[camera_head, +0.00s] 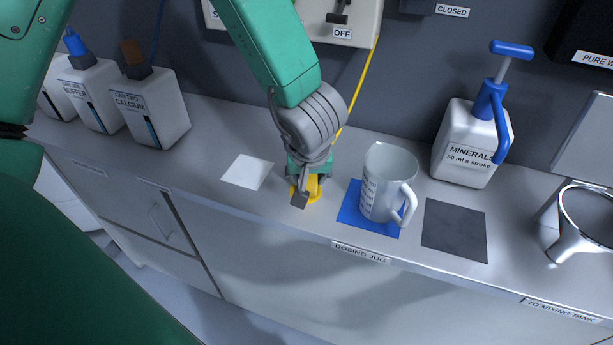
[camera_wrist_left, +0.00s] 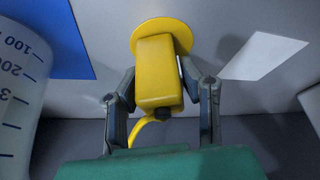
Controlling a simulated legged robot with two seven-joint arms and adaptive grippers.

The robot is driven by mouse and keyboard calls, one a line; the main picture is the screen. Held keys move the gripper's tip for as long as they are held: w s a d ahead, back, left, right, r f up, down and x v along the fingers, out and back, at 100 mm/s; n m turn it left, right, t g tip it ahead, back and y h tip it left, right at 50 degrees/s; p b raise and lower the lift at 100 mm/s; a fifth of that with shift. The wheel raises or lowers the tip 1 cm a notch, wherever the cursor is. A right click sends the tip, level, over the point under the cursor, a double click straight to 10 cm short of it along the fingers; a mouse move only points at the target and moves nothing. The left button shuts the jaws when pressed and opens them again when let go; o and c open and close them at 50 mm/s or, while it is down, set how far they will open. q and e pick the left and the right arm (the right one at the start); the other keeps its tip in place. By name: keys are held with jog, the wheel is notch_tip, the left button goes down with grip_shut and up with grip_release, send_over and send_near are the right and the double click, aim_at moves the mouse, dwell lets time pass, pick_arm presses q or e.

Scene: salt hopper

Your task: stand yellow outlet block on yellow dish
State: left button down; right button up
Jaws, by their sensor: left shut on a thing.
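The yellow outlet block (camera_wrist_left: 158,75) is between the fingers of my left gripper (camera_wrist_left: 160,82), which is shut on it. A yellow cord (camera_wrist_left: 150,128) comes from the block. The round yellow dish (camera_wrist_left: 160,27) lies on the counter just beyond the block's far end, partly hidden by it; I cannot tell if they touch. In the head view, my left gripper (camera_head: 306,186) reaches down over the dish (camera_head: 313,196) near the counter's front edge and hides most of the block. My right gripper is not in view.
A clear dosing jug (camera_head: 386,184) stands on a blue mat (camera_head: 352,214) just right of the gripper. A white square (camera_head: 247,172) lies to the left. A dark mat (camera_head: 455,230) and a minerals pump bottle (camera_head: 465,150) are further right. The cord (camera_head: 358,90) runs to a wall box.

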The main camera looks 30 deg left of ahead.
pick_arm(q)
jog(key=shift+d+r, duration=0.1)
jog(key=shift+d, duration=0.2)
jog(key=shift+a+f, duration=0.1)
jog(key=shift+f, duration=0.1)
jog(key=c, duration=1.3)
grip_release()
jog(key=shift+a+f, duration=0.1)
jog(key=shift+a, duration=0.2)
jog(key=shift+o, duration=0.9)
jog(key=shift+a, duration=0.35)
jog(key=shift+a+f, duration=0.15)
jog(key=shift+a, duration=0.25)
jog(key=d+r, duration=0.1)
jog(key=s+d+r+p, duration=0.1)
jog(key=r, duration=0.1)
jog(key=d+r, duration=0.1)
jog(key=r, duration=0.1)
jog(key=shift+s+r+p, duration=0.15)
jog(key=shift+r+p, duration=0.05)
jog(key=shift+p, duration=0.15)
jog(key=p+v, duration=0.2)
jog(key=v, duration=0.5)
jog(key=shift+a, duration=0.2)
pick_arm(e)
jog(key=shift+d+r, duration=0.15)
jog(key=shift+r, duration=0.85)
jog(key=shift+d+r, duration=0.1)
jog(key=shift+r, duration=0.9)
